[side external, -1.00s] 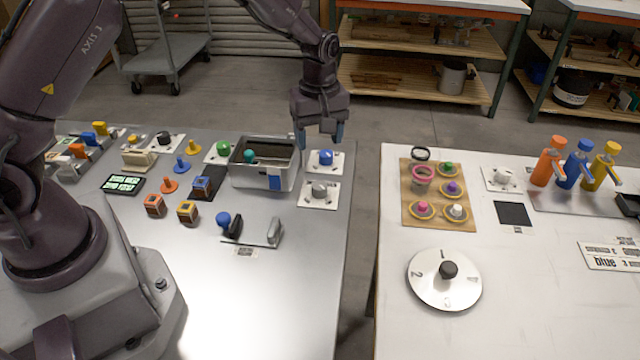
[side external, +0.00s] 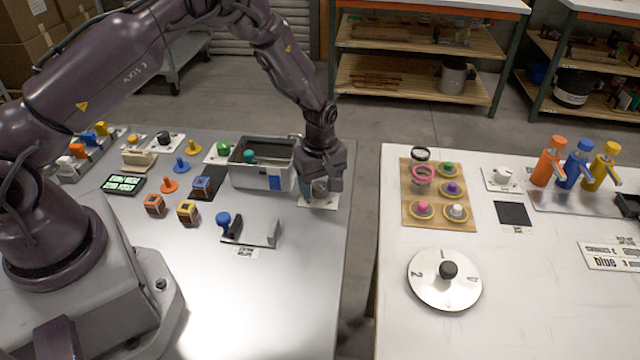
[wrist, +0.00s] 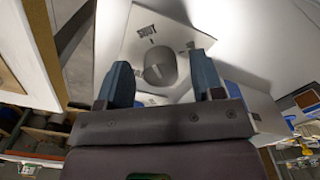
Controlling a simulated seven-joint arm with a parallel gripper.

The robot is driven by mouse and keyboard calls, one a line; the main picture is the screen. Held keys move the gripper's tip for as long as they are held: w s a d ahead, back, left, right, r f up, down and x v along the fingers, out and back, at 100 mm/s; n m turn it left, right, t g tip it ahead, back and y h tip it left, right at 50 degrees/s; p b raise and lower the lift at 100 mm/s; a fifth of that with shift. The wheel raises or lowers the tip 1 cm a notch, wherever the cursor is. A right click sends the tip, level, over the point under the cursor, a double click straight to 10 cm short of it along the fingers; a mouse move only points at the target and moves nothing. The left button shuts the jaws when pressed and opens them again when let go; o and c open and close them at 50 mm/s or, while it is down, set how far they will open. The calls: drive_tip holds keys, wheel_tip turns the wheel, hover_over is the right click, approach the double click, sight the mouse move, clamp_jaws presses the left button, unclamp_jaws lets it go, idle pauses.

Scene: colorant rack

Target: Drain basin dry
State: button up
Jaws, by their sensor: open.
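The basin (side external: 243,177) is a grey open-topped box with a blue patch on its front wall. Its inside is dark, with a teal round-topped thing (side external: 249,156) in it; I cannot tell the liquid level. My gripper (side external: 322,190) points down at the basin's right front, over a white plate (side external: 305,203) with a grey knob (side external: 320,185). In the wrist view the grey knob (wrist: 160,67) stands between my open fingers (wrist: 165,85), with gaps at its sides. A label on the plate reads "SHUT" (wrist: 146,31). The blue knob seen earlier is hidden behind my gripper.
A green knob (side external: 223,148) stands left of the basin. The steel table (side external: 270,300) is clear nearer the camera. A gap separates it from the white table (side external: 540,310).

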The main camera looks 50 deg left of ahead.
drive_tip(key=shift+f, duration=0.3)
drive_tip(key=c, duration=0.9)
